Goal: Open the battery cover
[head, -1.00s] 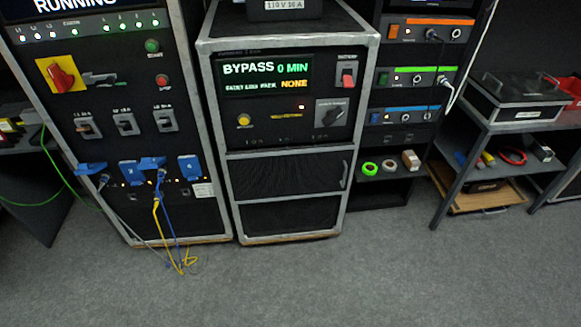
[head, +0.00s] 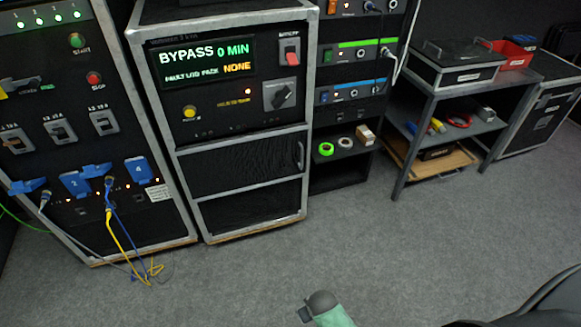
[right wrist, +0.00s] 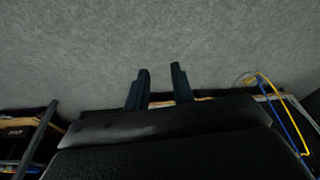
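The UPS cabinet (head: 180,210) stands left of centre in the head view, its display (head: 205,59) reading BYPASS 0 MIN and NONE. Below its control panel is a black front cover (head: 235,163) in a grey frame, with a handle (head: 300,155) at its right side. The cover looks shut, and I take it as the battery cover. My right gripper (right wrist: 160,69) shows in the right wrist view with two dark fingers apart and nothing between them, over bare grey floor. It is away from the cover. My left gripper is not in view.
A left rack carries blue connectors (head: 137,170) with blue and yellow cables (head: 120,235) hanging to the floor. Right of the UPS, a shelf holds a green tape roll (head: 326,149). A metal trolley (head: 432,100) stands farther right.

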